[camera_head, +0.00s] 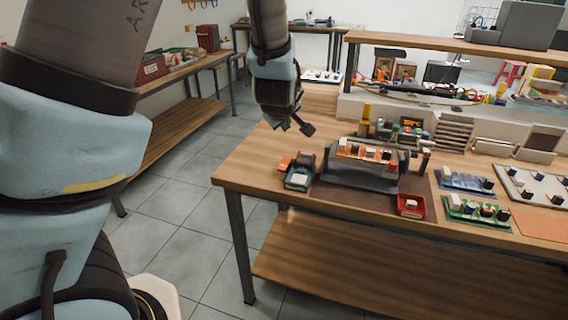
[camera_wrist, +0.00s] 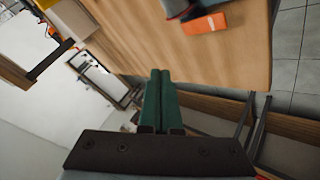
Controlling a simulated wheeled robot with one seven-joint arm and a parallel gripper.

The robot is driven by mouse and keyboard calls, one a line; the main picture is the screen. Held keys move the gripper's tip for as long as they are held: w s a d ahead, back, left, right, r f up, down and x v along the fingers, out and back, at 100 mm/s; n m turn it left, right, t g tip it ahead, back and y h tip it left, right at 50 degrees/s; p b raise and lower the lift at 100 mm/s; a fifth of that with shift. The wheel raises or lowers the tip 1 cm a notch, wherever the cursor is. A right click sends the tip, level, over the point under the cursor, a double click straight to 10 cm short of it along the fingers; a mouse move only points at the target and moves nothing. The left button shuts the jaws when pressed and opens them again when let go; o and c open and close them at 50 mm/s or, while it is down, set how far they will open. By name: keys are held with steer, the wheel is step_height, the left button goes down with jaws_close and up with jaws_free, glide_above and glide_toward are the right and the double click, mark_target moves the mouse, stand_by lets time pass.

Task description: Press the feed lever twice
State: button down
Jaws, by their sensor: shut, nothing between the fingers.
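A small dark device with a pale block on its front (camera_head: 299,178) stands at the left front of the workbench. An orange part (camera_head: 285,163) sticks out on its left side; it also shows at the top of the wrist view (camera_wrist: 205,24). I cannot tell for certain which part is the feed lever. My gripper (camera_head: 282,125) hangs above and behind this device, near the bench's left edge, apart from it. Its green fingers (camera_wrist: 160,90) are closed together and empty in the wrist view.
A holder with an orange circuit board (camera_head: 366,153) stands right of the device. A red tray (camera_head: 411,205) lies in front of it. Green and blue boards (camera_head: 478,209) lie farther right. Bare wood (camera_wrist: 130,35) lies below my gripper. A raised shelf (camera_head: 450,42) runs along the back.

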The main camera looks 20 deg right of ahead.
steer(key=b, duration=0.7)
glide_toward(286, 161)
steer(key=shift+w+d+f, duration=0.45)
steer(key=shift+w+d, duration=0.05)
steer(key=shift+w, duration=0.25)
steer(key=shift+w+d+f, duration=0.45)
steer(key=shift+w, duration=0.35)
steer(key=shift+w+d+f, duration=0.5)
steer(key=shift+w, duration=0.25)
steer(key=shift+f, duration=0.1)
steer(key=shift+f+b, duration=0.3)
steer(key=shift+f+b, duration=0.65)
steer(key=shift+f, duration=0.15)
steer(key=shift+r, duration=0.15)
stand_by(0.4)
steer(key=shift+r+p, duration=1.05)
steer(key=shift+r, duration=0.05)
steer(key=shift+r+p, duration=2.1)
steer(key=shift+r, duration=0.4)
